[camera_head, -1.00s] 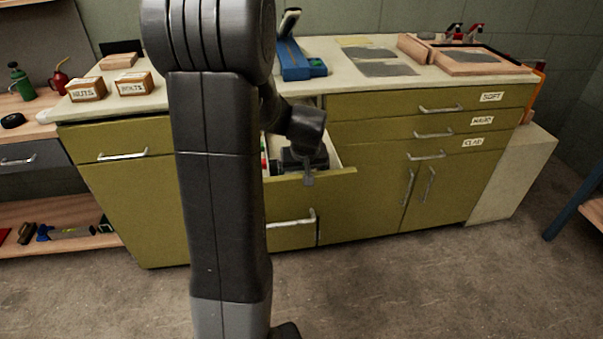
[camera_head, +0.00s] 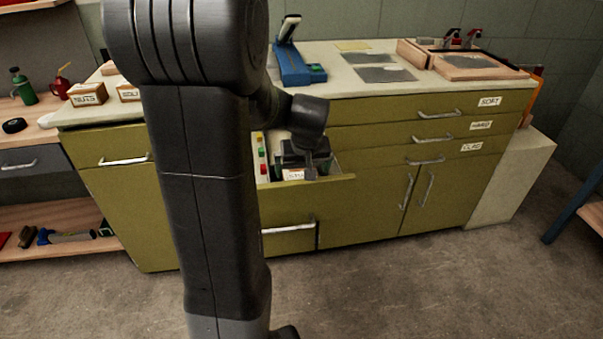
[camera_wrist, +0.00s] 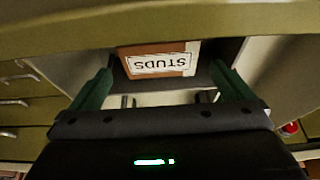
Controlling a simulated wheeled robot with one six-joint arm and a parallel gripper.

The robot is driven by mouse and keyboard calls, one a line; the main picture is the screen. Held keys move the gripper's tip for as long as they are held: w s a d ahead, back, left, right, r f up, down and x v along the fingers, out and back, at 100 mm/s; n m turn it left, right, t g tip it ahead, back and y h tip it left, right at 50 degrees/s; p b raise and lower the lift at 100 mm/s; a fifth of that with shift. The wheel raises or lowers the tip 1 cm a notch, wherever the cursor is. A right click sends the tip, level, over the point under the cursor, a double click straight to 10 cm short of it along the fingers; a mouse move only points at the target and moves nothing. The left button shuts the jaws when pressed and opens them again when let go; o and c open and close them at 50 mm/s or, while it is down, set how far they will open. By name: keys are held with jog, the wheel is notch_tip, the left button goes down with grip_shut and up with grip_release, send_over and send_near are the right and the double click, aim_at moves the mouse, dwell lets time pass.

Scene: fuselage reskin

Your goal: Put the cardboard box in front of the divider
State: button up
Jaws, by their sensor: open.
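The cardboard box, labelled STUDS, (camera_wrist: 158,64) shows upside down at the upper middle of the wrist view. Its label also shows in the open drawer (camera_head: 330,184) in the head view, where the box (camera_head: 295,175) is mostly hidden by my gripper. My gripper (camera_wrist: 164,82) is open, its green fingers apart on the two sides of the box; whether they touch it I cannot tell. In the head view my gripper (camera_head: 303,162) is down at the drawer. I cannot clearly make out the divider.
Small coloured items (camera_head: 262,155) line the drawer's left part. A NUTS box (camera_head: 88,94) and another small box (camera_head: 129,92) stand on the counter at left. A blue tool (camera_head: 293,62) stands on the counter behind the drawer. The floor in front is clear.

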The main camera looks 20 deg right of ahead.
jog(key=v, duration=0.6)
jog(key=shift+s+r+p, duration=0.2)
jog(key=shift+r+p, duration=0.1)
jog(key=shift+p, duration=0.1)
dwell(0.7)
